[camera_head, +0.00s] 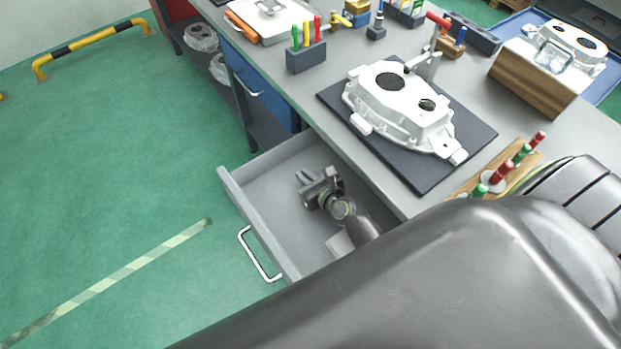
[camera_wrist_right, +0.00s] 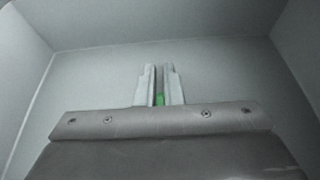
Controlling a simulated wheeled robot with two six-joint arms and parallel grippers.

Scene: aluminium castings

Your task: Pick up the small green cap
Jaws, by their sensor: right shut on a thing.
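My right gripper (camera_head: 304,178) reaches down into the open grey drawer (camera_head: 262,203) under the workbench. In the right wrist view, its two pale fingers (camera_wrist_right: 159,70) stand close together. A small bit of green, the small green cap (camera_wrist_right: 160,99), shows between them near their base. The gripper is shut on it. Most of the cap is hidden by the fingers and the gripper body, and I cannot make it out in the head view. My left gripper is not in view.
On the bench, a white casting (camera_head: 400,108) lies on a dark mat (camera_head: 428,181). A wooden rack (camera_head: 466,188) with red and green handled tools stands at the bench's near edge. The drawer walls surround my right gripper; its visible floor is otherwise bare.

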